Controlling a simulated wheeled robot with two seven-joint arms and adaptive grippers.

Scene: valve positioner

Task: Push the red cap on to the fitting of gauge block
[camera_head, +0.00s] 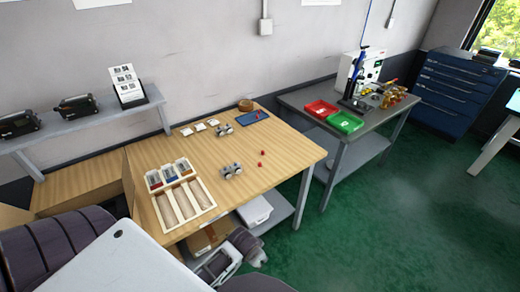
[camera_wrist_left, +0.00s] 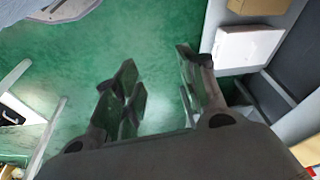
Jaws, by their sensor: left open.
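Two small red caps lie on the wooden table, one (camera_head: 262,153) near the middle right and one (camera_head: 260,165) just in front of it. A grey metal gauge block (camera_head: 232,171) with round fittings sits to their left. A second similar grey block (camera_head: 223,130) sits farther back. I cannot tell which is the gauge block meant. My left gripper (camera_head: 222,262) is low in front of the table, below its top and away from the caps. In the left wrist view its fingers (camera_wrist_left: 158,95) are apart and empty above the green floor. My right gripper is not in view.
A wooden tray (camera_head: 206,190) with compartments and small bins occupies the table's front left. A blue tray (camera_head: 255,117) lies at the back. A lower shelf (camera_head: 283,201) holds boxes. A grey side table (camera_head: 345,131) carries red and green bins.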

